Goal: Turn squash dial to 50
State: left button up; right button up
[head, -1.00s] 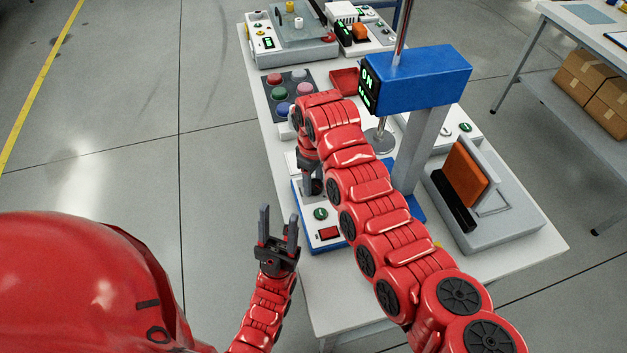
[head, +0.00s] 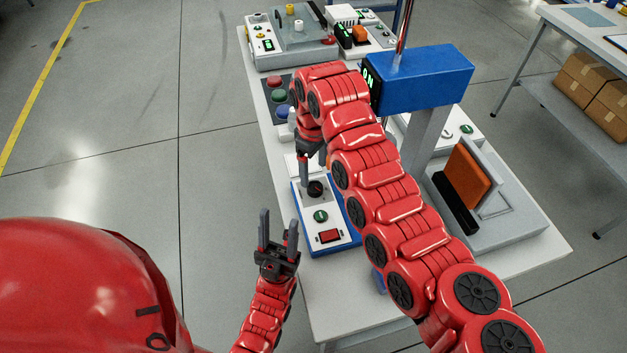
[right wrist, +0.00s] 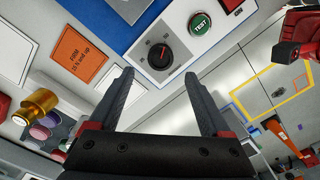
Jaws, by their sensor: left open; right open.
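The black squash dial (head: 315,188) sits at the far end of the blue and white control box (head: 340,236). In the right wrist view the dial (right wrist: 160,55) shows a small red mark, and the scale figures are too small to read surely. My right gripper (head: 309,172) is open just above and beside the dial, pointing down. In the right wrist view its fingers (right wrist: 158,82) are spread with nothing between them, and the dial lies beyond the tips. My left gripper (head: 277,232) is open and empty, left of the box.
A green TEST button (head: 320,216) and red switch (head: 330,236) sit on the box. A blue press head (head: 425,78) stands on a grey column to the right. An orange sign (right wrist: 80,58) lies near the dial. Colored buttons (head: 277,95) stand farther back.

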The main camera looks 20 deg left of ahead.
aim_at(314, 186)
notch_tip(314, 186, up, 6)
jog(key=shift+b, duration=0.3)
dwell(0.4)
